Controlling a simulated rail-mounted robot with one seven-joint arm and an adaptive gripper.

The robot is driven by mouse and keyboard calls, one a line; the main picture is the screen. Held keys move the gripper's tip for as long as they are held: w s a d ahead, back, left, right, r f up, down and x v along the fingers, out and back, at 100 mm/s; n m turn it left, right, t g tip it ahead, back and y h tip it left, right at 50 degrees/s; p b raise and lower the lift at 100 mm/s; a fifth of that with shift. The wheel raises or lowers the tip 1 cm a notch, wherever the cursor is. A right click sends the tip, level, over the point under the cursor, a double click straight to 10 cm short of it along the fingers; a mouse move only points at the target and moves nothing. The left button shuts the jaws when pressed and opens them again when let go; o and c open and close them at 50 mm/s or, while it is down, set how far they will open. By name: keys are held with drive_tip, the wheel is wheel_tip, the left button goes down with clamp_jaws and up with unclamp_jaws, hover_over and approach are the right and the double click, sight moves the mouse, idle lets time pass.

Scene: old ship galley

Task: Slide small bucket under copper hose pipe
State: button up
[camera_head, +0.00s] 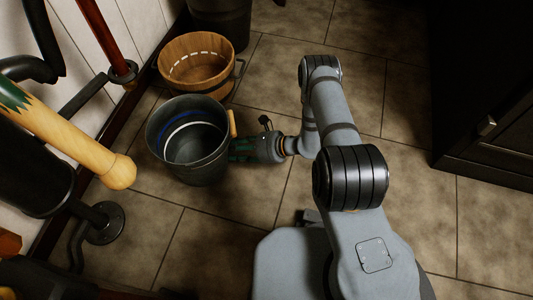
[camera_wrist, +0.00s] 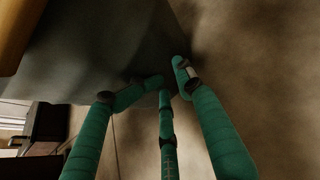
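A dark grey metal bucket (camera_head: 205,168) with a pale inner ring and a tan handle grip stands upright on the floor at left centre. My gripper (camera_head: 236,150) is low at its right side. In the wrist view, the dark bucket wall (camera_wrist: 110,45) fills the upper left. My gripper's green fingers (camera_wrist: 168,80) reach to its lower edge, their tips bent close together; contact and grip are unclear.
A wooden bucket (camera_head: 196,64) stands just behind the grey one, with a dark container (camera_head: 221,20) beyond. A pale wooden rod (camera_head: 95,155) and black pipes crowd the left wall. A dark cabinet (camera_head: 480,130) is at right. Tiled floor between is clear.

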drive_tip(key=shift+a, duration=0.25)
drive_tip(key=shift+w+a+b, duration=0.3)
drive_tip(key=shift+w+a, duration=0.1)
drive_tip(key=shift+a, duration=1)
drive_tip(key=shift+w+a+b, duration=0.25)
drive_tip(key=shift+w+a, duration=0.2)
drive_tip(key=shift+a, duration=1)
drive_tip(key=shift+w+a+b, duration=0.3)
drive_tip(key=shift+w+a, duration=0.1)
drive_tip(key=shift+a, duration=1)
drive_tip(key=shift+w+a+b, duration=0.65)
drive_tip(key=shift+w+a, duration=0.15)
drive_tip(key=shift+a, duration=0.1)
drive_tip(key=shift+w+a+b, duration=0.25)
drive_tip(key=shift+w+b, duration=0.2)
drive_tip(key=shift+w, duration=0.25)
drive_tip(key=shift+w, duration=0.15)
